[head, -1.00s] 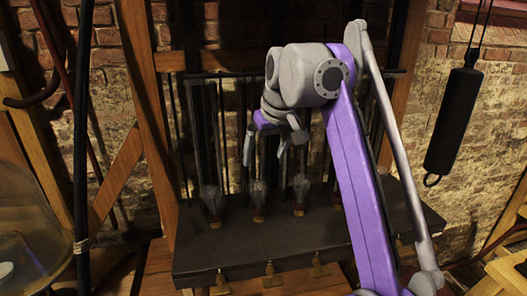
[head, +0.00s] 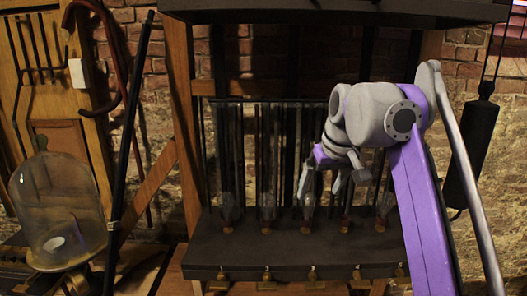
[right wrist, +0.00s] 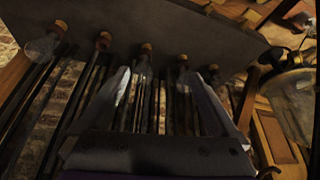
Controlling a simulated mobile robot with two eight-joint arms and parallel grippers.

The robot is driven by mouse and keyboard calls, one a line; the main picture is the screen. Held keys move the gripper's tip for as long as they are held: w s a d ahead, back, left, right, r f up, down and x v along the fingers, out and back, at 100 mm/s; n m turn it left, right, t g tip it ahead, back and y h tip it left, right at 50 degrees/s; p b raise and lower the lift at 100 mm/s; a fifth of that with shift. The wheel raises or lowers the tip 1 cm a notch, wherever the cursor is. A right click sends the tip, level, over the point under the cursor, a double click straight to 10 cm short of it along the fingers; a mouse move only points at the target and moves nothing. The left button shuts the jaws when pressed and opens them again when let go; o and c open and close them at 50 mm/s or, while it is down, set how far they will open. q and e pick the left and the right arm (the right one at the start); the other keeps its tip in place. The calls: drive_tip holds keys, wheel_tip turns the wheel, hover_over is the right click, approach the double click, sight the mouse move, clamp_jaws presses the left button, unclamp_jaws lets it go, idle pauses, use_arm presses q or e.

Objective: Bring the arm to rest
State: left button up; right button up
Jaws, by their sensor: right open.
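My right arm (head: 420,205), with purple and grey links, comes up from the lower right in the head view and bends over at the top. Its gripper (head: 320,186) hangs in front of the dark rack, fingers apart and empty. My left gripper is in neither view.
A glass bell jar (head: 58,205) stands at the left. A black cylinder (head: 472,145) hangs at the right, close behind my arm.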

drive_tip(key=s+d+f+m, duration=0.1)
drive_tip(key=s+f, duration=0.7)
drive_tip(key=f, duration=0.4)
drive_tip(key=s+d+f+t, duration=0.1)
drive_tip(key=s+d+f, duration=0.1)
drive_tip(key=s+f, duration=0.7)
drive_tip(key=s+d+f+m+h, duration=0.1)
drive_tip(key=s+f, duration=0.8)
drive_tip(key=f, duration=0.6)
drive_tip(key=shift+d+m+t, duration=0.25)
drive_tip(key=shift+m+t, duration=0.05)
drive_tip(key=shift+t, duration=0.1)
drive_tip(key=shift+w, duration=0.1)
